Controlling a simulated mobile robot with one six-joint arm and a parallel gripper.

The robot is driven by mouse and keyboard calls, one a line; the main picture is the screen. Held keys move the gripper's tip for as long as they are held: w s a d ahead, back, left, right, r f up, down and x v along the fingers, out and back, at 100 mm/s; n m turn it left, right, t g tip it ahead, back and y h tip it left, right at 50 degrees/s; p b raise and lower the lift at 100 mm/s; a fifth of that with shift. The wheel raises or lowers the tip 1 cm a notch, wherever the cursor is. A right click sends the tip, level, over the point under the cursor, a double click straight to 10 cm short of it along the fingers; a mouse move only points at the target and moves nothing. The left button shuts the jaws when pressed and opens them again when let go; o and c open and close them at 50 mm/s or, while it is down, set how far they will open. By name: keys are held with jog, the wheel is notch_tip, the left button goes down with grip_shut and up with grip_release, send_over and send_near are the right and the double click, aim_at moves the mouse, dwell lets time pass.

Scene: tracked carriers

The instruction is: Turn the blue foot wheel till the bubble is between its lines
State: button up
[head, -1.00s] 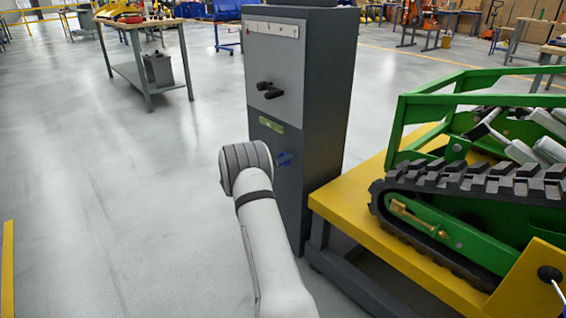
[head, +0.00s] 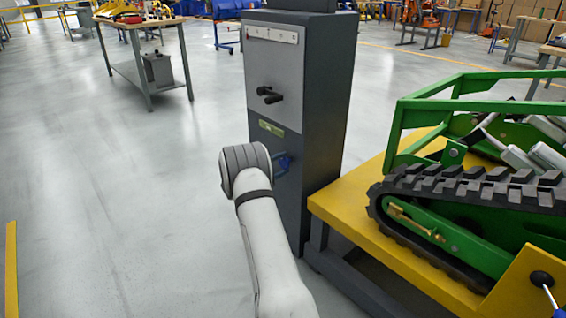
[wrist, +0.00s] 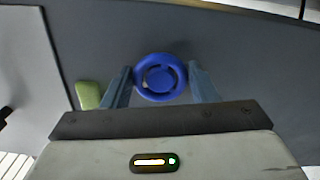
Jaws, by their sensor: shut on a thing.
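The blue foot wheel (wrist: 160,77) is a round ring with a hub on the dark lower front of the grey cabinet (head: 325,110). In the wrist view my gripper (wrist: 161,83) has one blue-grey finger on each side of the wheel and is shut on it. In the head view my pale wrist hides most of the gripper, and only a bit of blue shows to its right. A yellow-green vial (head: 271,128) sits above the wheel on the cabinet; it also shows in the wrist view (wrist: 88,95). Its bubble and lines are too small to make out.
A black handle (head: 269,95) sticks out of the cabinet above the vial. A yellow bench (head: 350,218) with a green tracked carrier (head: 455,228) stands close on the right. The floor to the left is clear, with a workbench (head: 145,66) further back.

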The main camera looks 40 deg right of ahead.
jog(key=n+p, duration=0.1)
jog(key=n, duration=0.1)
jog(key=n+p, duration=0.1)
jog(key=n, duration=0.1)
jog(key=shift+w+a+r+n, duration=0.15)
jog(key=shift+w+a+n, duration=0.05)
jog(key=shift+n, duration=0.2)
jog(key=n+p, duration=0.2)
jog(key=n, duration=0.1)
jog(key=shift+n, duration=0.4)
jog(key=n+p, duration=0.3)
jog(key=n, duration=0.4)
jog(key=shift+w, duration=0.15)
jog(key=n+p, duration=0.1)
jog(key=n, duration=0.2)
jog(key=shift+n+p, duration=0.3)
jog(key=shift+n, duration=0.1)
jog(key=n+p, duration=0.1)
jog(key=n, duration=0.3)
jog(key=shift+w, duration=0.1)
jog(key=n+p, duration=0.1)
jog(key=n, duration=0.3)
jog(key=shift+n, duration=0.4)
jog(key=shift+f+n+p, duration=0.15)
jog(key=shift+n+p, duration=0.05)
jog(key=shift+n, duration=0.65)
jog(key=shift+f+n+p, duration=0.15)
jog(key=shift+n+p, duration=0.05)
jog(key=shift+n, duration=0.65)
